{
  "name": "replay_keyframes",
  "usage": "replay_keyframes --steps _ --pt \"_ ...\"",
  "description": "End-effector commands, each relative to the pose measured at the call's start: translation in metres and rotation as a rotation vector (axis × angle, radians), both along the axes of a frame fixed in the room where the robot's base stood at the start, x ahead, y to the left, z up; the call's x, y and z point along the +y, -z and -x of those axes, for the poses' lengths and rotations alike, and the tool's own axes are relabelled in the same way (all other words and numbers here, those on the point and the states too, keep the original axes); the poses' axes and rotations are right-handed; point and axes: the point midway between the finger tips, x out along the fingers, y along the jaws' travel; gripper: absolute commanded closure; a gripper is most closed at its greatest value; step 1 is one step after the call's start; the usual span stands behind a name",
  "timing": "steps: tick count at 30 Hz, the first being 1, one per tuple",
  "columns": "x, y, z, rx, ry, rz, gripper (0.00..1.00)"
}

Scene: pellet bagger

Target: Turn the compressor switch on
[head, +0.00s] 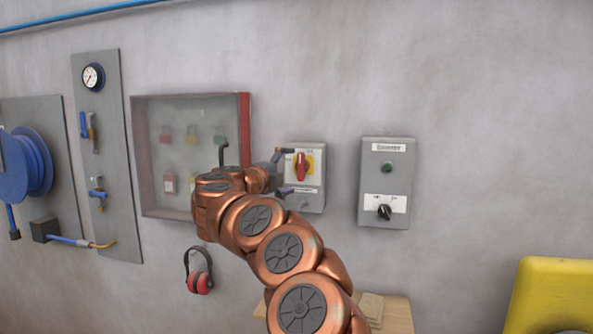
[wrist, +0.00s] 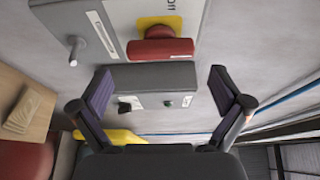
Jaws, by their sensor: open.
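A grey switch box (head: 312,190) on the wall carries a red rotary handle (head: 302,167) on a yellow plate, with a label and a small toggle (head: 304,204) below it. The label is too small to read. The handle stands upright. In the wrist view the red handle (wrist: 161,50), yellow plate (wrist: 158,24) and metal toggle (wrist: 76,48) show close up. My gripper (head: 284,171) is open in front of the box's left side. In the wrist view its fingers (wrist: 158,88) are spread apart and empty, with the handle just above the gap between them.
A second grey box (head: 386,170) with a green button and black knob is to the right. A glass-fronted cabinet (head: 180,205) stands behind my arm at left. Red ear defenders (head: 199,272) hang below. A wooden shelf (head: 398,316) and a yellow object (head: 552,295) are lower right.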

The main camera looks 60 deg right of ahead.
Motion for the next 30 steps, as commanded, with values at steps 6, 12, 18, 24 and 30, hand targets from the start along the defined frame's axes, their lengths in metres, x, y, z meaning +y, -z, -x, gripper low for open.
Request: replay_keyframes --steps 6,12,18,24,30 --pt "0.035 0.0 -0.002 0.0 -0.002 0.0 0.0" --pt "0.056 0.0 -0.003 0.001 -0.003 0.0 0.0" --pt "0.061 0.0 -0.002 0.001 0.002 -0.001 0.0" --pt "0.061 0.0 -0.002 0.001 0.002 -0.001 0.0" --pt "0.061 0.0 -0.002 0.001 0.001 -0.001 0.0"
